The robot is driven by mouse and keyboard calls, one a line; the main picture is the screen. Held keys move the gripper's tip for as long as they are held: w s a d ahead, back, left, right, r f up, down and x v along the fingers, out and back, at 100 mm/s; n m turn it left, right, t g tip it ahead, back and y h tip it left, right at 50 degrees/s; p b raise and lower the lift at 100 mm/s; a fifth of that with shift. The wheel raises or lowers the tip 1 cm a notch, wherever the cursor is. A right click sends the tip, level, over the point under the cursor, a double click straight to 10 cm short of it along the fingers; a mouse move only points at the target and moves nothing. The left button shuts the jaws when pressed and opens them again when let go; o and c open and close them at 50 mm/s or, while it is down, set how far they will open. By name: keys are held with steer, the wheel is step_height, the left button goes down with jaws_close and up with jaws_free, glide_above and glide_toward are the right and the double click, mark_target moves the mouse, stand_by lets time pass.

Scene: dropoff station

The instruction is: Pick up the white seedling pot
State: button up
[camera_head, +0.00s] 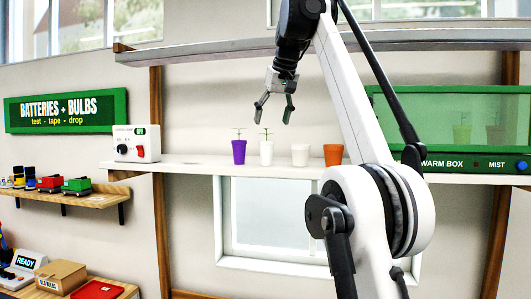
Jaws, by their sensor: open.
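A white seedling pot (266,153) with a small green seedling stands upright on the white shelf (215,167). A purple pot (239,152) with a seedling stands just to its left. A second, cream-white pot (300,155) stands to its right with no seedling visible, and an orange pot (333,155) stands beyond that. My gripper (273,115) is open and empty. It hangs above the row, with its fingers pointing down, slightly above and to the right of the white seedling pot. It appears apart from all the pots.
A control box (136,144) stands at the shelf's left end. A green warm box (448,131) with blurred pots behind its pane is on the right. An upper shelf (200,53) runs above. My arm covers the shelf right of the orange pot.

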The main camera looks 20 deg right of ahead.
mark_target(266, 147)
steer(key=shift+x, duration=3.7)
steer(key=shift+c, duration=0.4)
steer(key=c, duration=1.2)
steer(key=shift+r, duration=0.15)
